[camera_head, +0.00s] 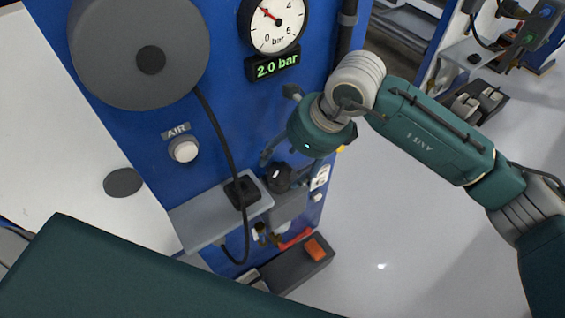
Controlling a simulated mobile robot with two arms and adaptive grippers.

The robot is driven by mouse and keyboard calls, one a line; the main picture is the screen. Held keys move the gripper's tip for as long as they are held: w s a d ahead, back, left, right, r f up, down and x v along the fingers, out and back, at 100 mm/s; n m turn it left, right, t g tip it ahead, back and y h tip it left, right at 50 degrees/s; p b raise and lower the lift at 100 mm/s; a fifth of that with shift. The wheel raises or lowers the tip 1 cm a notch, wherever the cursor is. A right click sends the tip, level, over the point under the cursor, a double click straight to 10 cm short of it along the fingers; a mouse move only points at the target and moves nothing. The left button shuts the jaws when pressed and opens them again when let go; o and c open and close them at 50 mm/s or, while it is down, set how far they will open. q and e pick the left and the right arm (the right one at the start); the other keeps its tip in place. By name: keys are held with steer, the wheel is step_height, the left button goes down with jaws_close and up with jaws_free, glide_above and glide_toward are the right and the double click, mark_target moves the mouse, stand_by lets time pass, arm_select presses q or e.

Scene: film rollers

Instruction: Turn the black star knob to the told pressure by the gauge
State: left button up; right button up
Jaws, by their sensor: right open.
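The black star knob (279,176) sits low on the blue panel, just above a grey block and right of a grey shelf. The round white gauge (274,24) is at the top, partly cut off. Its red needle points up and left, between 0 and 4. A display (277,66) below it reads 2.0 bar in green. My right gripper (279,126) is open and empty, between the display and the knob. Its lower finger is close to the knob; I cannot tell whether they touch. My left gripper is not in view.
A large grey roller (140,50) and a white AIR button (184,149) are on the panel's left. A black cable (222,130) hangs down to a grey shelf (200,222). A dark box with an orange switch (317,248) stands below.

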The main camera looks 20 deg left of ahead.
mark_target(280, 170)
steer(key=x, duration=0.4)
steer(key=shift+p, duration=0.4)
steer(key=shift+c, duration=1.1)
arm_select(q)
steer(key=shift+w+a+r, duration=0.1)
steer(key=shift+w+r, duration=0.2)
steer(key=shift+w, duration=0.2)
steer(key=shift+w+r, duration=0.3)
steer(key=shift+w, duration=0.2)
arm_select(e)
steer(key=c, duration=0.8)
